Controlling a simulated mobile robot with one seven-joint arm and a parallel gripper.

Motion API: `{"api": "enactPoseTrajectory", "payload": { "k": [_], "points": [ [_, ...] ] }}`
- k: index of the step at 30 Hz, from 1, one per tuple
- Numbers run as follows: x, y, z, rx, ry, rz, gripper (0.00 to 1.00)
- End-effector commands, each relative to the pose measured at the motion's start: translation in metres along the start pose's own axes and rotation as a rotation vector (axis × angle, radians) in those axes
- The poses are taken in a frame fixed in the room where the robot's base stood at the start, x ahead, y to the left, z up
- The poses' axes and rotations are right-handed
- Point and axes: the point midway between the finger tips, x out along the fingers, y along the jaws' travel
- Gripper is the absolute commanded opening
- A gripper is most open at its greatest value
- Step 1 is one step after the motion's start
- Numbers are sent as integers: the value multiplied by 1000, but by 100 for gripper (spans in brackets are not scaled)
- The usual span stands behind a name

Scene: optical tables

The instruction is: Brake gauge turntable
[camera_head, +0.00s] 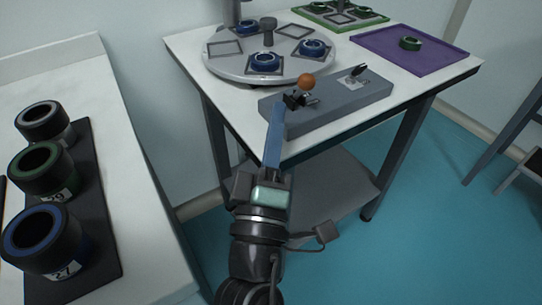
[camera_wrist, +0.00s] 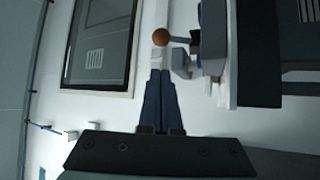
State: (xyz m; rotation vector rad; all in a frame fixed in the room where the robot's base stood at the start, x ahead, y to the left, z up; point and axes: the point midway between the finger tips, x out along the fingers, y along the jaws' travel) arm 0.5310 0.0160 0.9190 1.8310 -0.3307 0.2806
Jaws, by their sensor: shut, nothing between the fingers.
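The round grey turntable (camera_head: 222,68) stands on the white table, with a central post (camera_head: 268,30) and several square outlines. Blue rings (camera_head: 265,61) sit on some of them, and other squares are empty. In front of it is a grey control box (camera_head: 345,107). An orange ball knob (camera_head: 306,81) on a dark lever stands at the box's left part. The knob also shows in the wrist view (camera_wrist: 160,37). My gripper (camera_head: 279,110) is shut and empty, its blue fingers pointing towards the knob at the box's left end. In the wrist view a gap separates fingertips (camera_wrist: 160,72) and knob.
A small switch with a label (camera_head: 353,79) is on the box's right part. At left, a bench (camera_head: 50,70) bears a black board (camera_head: 95,210) with three large rings.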

Motion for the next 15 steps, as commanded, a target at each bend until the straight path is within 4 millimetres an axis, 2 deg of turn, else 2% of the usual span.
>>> {"api": "enactPoseTrajectory", "payload": {
  "k": [1,6,15],
  "points": [
    [-13,-4,1,0,0,-2,0],
    [-38,-3,2,-1,-1,-1,0],
    [-53,0,0,0,-1,1,0]
  ]
}}
